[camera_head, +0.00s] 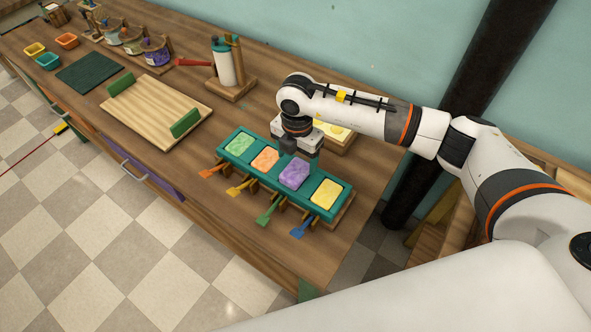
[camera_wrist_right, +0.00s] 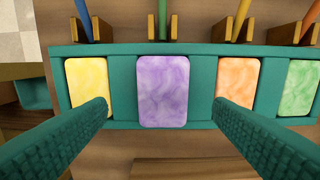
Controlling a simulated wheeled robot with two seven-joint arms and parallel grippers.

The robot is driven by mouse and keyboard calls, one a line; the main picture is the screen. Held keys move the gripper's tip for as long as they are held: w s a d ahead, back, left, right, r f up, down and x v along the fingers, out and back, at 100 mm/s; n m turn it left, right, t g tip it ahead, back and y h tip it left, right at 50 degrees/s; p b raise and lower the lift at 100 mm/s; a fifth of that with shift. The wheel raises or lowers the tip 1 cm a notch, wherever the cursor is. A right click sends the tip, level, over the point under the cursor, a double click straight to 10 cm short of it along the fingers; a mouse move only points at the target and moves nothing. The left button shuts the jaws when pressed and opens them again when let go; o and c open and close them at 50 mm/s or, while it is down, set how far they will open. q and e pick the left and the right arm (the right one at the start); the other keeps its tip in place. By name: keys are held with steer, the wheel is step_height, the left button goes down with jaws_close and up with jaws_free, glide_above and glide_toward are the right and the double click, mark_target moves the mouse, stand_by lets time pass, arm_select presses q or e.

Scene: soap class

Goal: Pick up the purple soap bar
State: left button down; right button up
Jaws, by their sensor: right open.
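The purple soap bar (camera_head: 294,174) lies in a teal tray (camera_head: 222,152), between an orange bar (camera_head: 265,159) and a yellow bar (camera_head: 327,193). A green bar (camera_head: 240,143) is at the tray's left end. My right gripper (camera_head: 296,152) is above the back side of the tray, close to the purple bar. In the right wrist view the purple bar (camera_wrist_right: 162,90) sits centred between the two teal fingers (camera_wrist_right: 161,108), which are apart and empty. The fingertips overlap the yellow bar (camera_wrist_right: 86,86) and orange bar (camera_wrist_right: 238,85) in that view. My left gripper is not in view.
Several coloured spatulas (camera_head: 268,214) stick out along the tray's front. A wooden block with a yellow bar (camera_head: 334,131) is behind my wrist. A wooden board with green grips (camera_head: 155,105), a bottle stand (camera_head: 226,68) and jars (camera_head: 155,52) stand to the left.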

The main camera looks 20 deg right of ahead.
mark_target(296, 170)
steer(key=shift+w+a+f+p, duration=0.15)
steer(key=shift+f+p, duration=0.55)
steer(key=shift+f, duration=1.55)
steer(key=c, duration=1.1)
